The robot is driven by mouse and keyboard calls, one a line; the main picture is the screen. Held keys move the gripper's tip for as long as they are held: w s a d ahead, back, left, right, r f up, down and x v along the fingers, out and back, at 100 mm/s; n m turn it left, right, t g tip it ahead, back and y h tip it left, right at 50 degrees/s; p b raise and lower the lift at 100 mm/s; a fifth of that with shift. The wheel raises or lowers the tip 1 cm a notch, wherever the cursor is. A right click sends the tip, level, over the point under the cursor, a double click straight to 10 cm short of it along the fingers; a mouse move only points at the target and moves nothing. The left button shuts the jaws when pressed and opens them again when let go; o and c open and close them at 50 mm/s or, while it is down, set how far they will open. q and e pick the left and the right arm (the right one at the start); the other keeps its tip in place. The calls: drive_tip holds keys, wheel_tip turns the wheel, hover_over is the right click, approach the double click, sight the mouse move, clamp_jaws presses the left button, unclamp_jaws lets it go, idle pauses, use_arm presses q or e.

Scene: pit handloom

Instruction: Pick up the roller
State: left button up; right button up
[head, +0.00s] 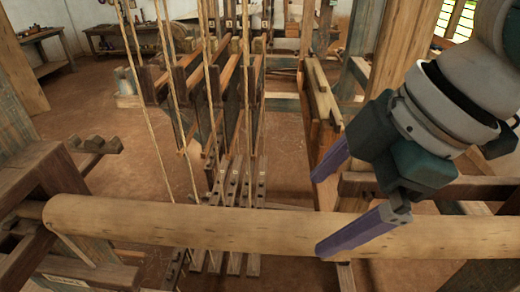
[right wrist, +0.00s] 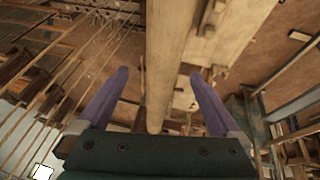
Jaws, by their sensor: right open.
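The roller (head: 200,225) is a long pale wooden cylinder lying level across the front of the loom, its left end near a dark wooden side frame. My right gripper (head: 317,214) is open over the right part of the roller. One purple finger is on the far side and the other crosses in front of its near side. In the right wrist view, the roller (right wrist: 168,60) runs between the two spread fingers of the gripper (right wrist: 158,73), with a gap on each side. I cannot tell whether either finger touches it. My left gripper is out of view.
Behind the roller stand wooden loom frames (head: 222,85) with hanging cords (head: 140,80). Several treadles (head: 235,205) lie below. Dark side-frame timbers (head: 50,190) flank the roller on the left. Workbenches (head: 45,45) stand at the back left, with open brown floor (head: 85,115) before them.

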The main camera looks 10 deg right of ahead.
sight(305, 224)
drive_tip(key=shift+s+p+x, duration=0.15)
drive_tip(key=shift+p+x, duration=0.25)
drive_tip(key=shift+x, duration=1.2)
drive_tip(key=shift+s+p+x, duration=0.1)
drive_tip(key=shift+p+x, duration=0.3)
drive_tip(key=shift+x, duration=1.15)
drive_tip(key=shift+a, duration=0.15)
drive_tip(key=c, duration=1.6)
drive_tip(key=shift+r, duration=0.1)
